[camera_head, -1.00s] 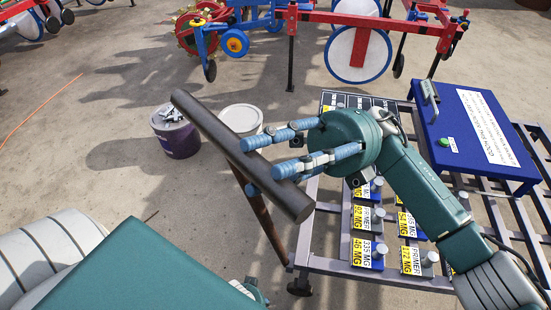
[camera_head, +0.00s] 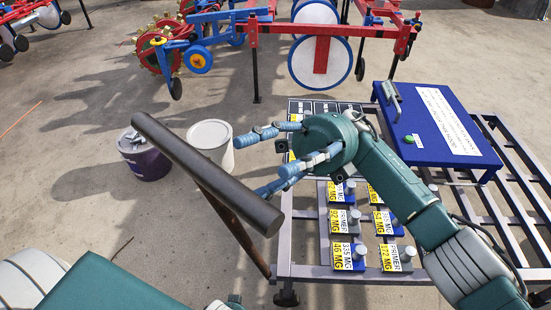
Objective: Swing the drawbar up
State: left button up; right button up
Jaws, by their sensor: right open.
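The drawbar is a dark bar-shaped handle (camera_head: 195,165) on a brown shaft (camera_head: 243,235). The shaft leans up and left from the front left corner of the slatted cart (camera_head: 345,272). My right gripper (camera_head: 250,167) is open, with its blue fingers pointing left toward the handle. The upper fingers lie above the handle's right half. The lower fingertip is close to the handle's right end; I cannot tell whether it touches. The handle is not enclosed.
Blue labelled weights (camera_head: 345,222) and a blue box (camera_head: 425,135) sit on the cart. A white bucket (camera_head: 212,145) and a purple bucket (camera_head: 145,160) stand behind the handle. A red and blue planter frame (camera_head: 330,27) is at the back. Concrete at left is mostly clear.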

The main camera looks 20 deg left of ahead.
jog(key=shift+v, duration=1.2)
jog(key=shift+a, duration=0.15)
